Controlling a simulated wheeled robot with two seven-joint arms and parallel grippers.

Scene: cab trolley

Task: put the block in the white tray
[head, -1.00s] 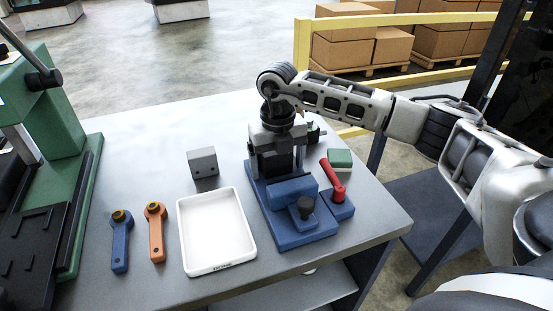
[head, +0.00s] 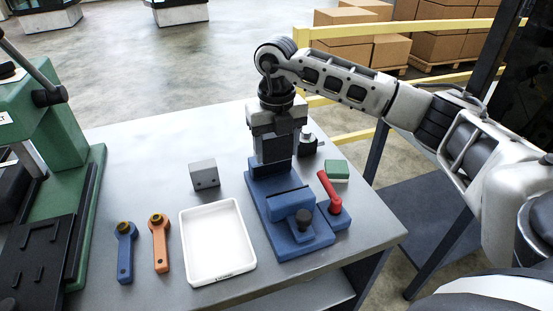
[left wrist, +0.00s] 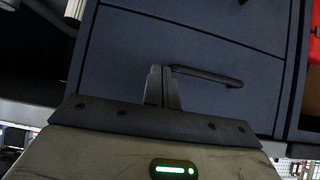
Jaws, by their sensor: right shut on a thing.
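A grey block with two dark holes (head: 204,174) stands on the table behind the white tray (head: 187,255), which is empty. My right gripper (head: 272,156) points straight down over the back of the blue vise (head: 308,243). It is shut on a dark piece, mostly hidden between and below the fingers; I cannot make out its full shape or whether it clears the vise. The grey block stands apart, left of this gripper. My left gripper (left wrist: 162,88) shows only in the left wrist view, its fingers together with nothing seen between them.
An orange-handled tool (head: 160,245) and a blue-handled tool (head: 125,255) lie left of the tray. A red lever (head: 329,190) and a green block (head: 337,169) are right of the vise. A green press (head: 65,150) stands far left. Dark drawers (left wrist: 215,45) face my left gripper.

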